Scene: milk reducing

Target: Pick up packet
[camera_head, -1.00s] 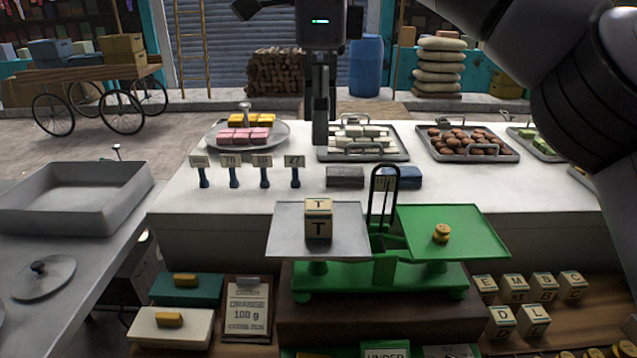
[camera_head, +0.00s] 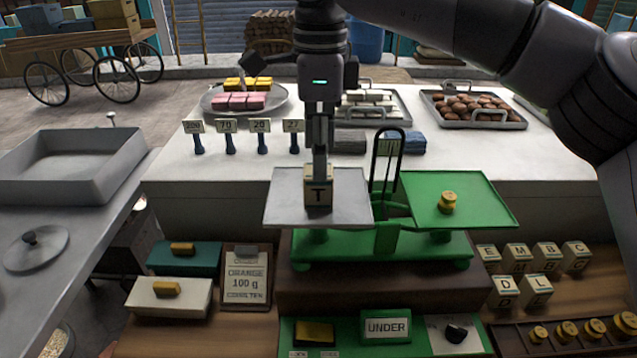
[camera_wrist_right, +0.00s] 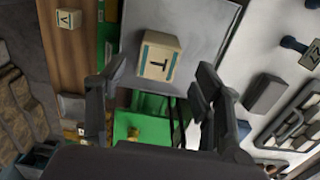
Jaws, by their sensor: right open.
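The packet, a small cream block marked T (camera_head: 318,192), stands upright on the grey left pan (camera_head: 349,207) of the green balance scale. It also shows in the right wrist view (camera_wrist_right: 158,58), where its T face lies between and just beyond my open fingers. My right gripper (camera_head: 320,158) comes down from above, its fingers at the packet's top and partly hiding it in the head view. In the right wrist view my right gripper (camera_wrist_right: 160,78) has its fingers wide apart, with no visible grip on the packet. My left gripper is not in view.
A yellow weight (camera_head: 447,202) sits on the scale's green pan (camera_head: 485,213). Several lettered blocks (camera_head: 519,258) stand right of the scale. Price tags (camera_head: 261,136) and trays of sweets (camera_head: 474,109) lie behind. The scale's dark upright loop (camera_head: 389,165) is close right of the gripper.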

